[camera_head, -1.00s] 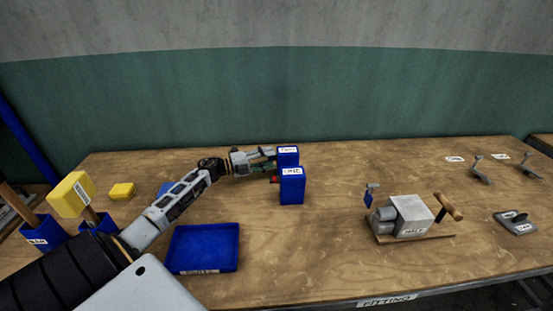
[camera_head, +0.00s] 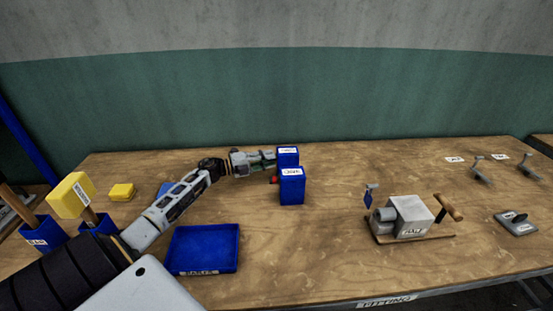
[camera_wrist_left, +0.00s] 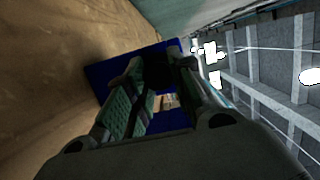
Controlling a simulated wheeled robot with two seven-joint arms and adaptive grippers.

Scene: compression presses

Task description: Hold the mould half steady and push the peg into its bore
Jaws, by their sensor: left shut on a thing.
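A grey block (camera_head: 412,217), apparently the mould half, sits on a wooden board at the right of the table, with a rounded grey part at its left side. My left gripper (camera_head: 270,161) is at the back middle of the table, right beside two labelled blue bins. In the left wrist view its green-padded fingers (camera_wrist_left: 153,95) reach over a blue bin (camera_wrist_left: 105,75). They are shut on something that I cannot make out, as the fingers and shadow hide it. I cannot pick out the peg. My right gripper is not in view.
The front blue bin (camera_head: 292,186) has a small red thing (camera_head: 274,180) at its left. A wooden handle (camera_head: 449,206) stands by the grey block. The table middle is clear.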

